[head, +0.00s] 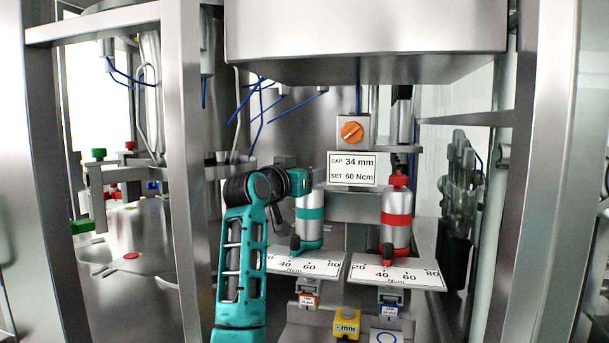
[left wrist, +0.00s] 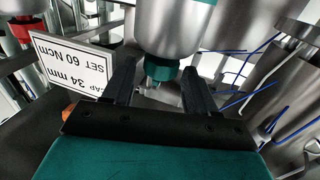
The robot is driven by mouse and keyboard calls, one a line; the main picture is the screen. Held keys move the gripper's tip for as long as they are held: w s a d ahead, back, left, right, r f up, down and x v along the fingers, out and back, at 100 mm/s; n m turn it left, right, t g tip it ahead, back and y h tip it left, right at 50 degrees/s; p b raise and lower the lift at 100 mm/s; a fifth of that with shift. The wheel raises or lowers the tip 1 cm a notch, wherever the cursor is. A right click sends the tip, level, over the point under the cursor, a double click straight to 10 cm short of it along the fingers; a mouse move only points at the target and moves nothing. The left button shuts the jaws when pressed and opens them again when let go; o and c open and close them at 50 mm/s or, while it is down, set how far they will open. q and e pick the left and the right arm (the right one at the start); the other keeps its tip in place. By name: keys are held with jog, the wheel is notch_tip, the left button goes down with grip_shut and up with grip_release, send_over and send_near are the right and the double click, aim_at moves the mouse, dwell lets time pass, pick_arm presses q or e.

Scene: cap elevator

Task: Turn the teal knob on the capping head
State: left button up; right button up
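The teal capping head (head: 309,228) is a silver cylinder with a teal band and a black pointer over a printed scale. My left gripper (head: 302,183) is at its top in the head view and hides its upper end. In the left wrist view, which looks upside down, the small teal knob (left wrist: 164,73) shows at the end of the silver cylinder (left wrist: 172,30). My left gripper's dark fingers (left wrist: 157,72) are spread, with the knob between or just beyond their tips. I cannot tell whether either finger touches it. My right gripper is not in view.
A red capping head (head: 397,225) with a red knob (head: 398,180) stands to the right. A sign (head: 352,169) reads cap 34 mm, set 60 Ncm. An orange knob (head: 352,131) sits above it. A steel post (head: 185,170) stands left of my arm.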

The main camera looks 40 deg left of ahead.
pick_arm(q)
jog(key=c, duration=0.9)
jog(key=shift+w+d+f+n+g+y, duration=0.1)
jog(key=shift+d+n+g+y, duration=0.15)
jog(key=shift+n+g+y, duration=0.8)
jog(key=shift+w+d+n+g+y, duration=0.1)
jog(key=shift+d+n+g+y, duration=0.2)
jog(key=shift+n+y, duration=1.3)
jog(key=shift+a+m+y, duration=0.1)
jog(key=shift+m+y, duration=0.25)
jog(key=shift+y, duration=0.2)
jog(key=o, duration=1.1)
